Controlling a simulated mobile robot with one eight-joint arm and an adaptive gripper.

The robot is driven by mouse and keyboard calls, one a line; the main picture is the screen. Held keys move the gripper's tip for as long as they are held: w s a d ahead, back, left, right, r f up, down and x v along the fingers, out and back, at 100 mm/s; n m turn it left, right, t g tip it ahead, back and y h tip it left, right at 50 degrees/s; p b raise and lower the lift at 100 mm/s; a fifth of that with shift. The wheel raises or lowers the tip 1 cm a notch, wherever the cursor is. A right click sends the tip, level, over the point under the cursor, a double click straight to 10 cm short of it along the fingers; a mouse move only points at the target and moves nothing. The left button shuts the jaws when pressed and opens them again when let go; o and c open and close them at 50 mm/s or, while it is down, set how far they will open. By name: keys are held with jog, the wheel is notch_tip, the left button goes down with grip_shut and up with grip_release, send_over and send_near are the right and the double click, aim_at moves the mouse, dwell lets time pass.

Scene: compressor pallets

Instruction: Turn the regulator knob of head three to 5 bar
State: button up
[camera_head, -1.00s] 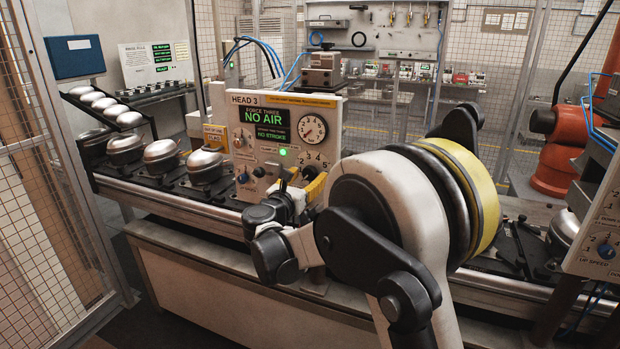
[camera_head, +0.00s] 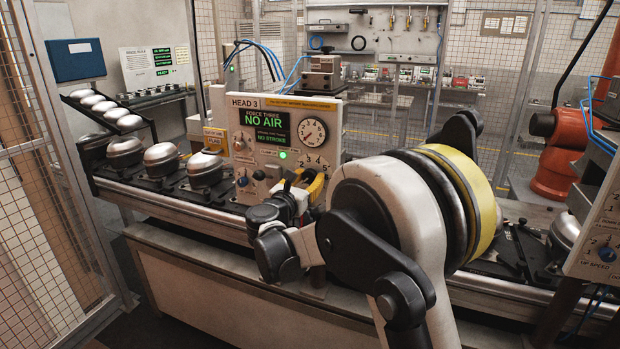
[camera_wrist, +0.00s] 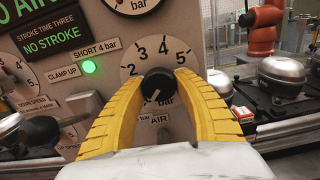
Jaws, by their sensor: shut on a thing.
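The regulator knob (camera_wrist: 158,86) is black and round, on a pale dial marked 2, 3, 4 and 5 bar in the wrist view. A short white mark on its face sits toward the lower left, away from the 5. My gripper (camera_wrist: 160,78) has its two yellow ribbed fingers shut on the knob's left and right sides. In the head view my gripper (camera_head: 309,182) is at the lower right of the HEAD 3 panel (camera_head: 251,171), and its fingers hide the knob. The round pressure gauge (camera_head: 313,131) is above the dial. The green screen (camera_head: 265,120) reads NO AIR.
Silver domed compressors (camera_head: 162,160) stand on the conveyor to the left. Another domed compressor (camera_wrist: 286,75) is right of the panel. A mesh fence (camera_head: 45,200) stands at far left.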

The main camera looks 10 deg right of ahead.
jog(key=m, duration=1)
jog(key=shift+w+a+m, duration=0.1)
jog(key=shift+m, duration=0.3)
jog(key=m, duration=0.5)
jog(key=shift+r+p, duration=0.15)
jog(key=shift+p, duration=0.15)
jog(key=m, duration=0.9)
jog(key=shift+r, duration=0.15)
jog(key=m, duration=0.9)
jog(key=shift+m, duration=0.3)
jog(key=m, duration=0.4)
jog(key=shift+m, duration=0.3)
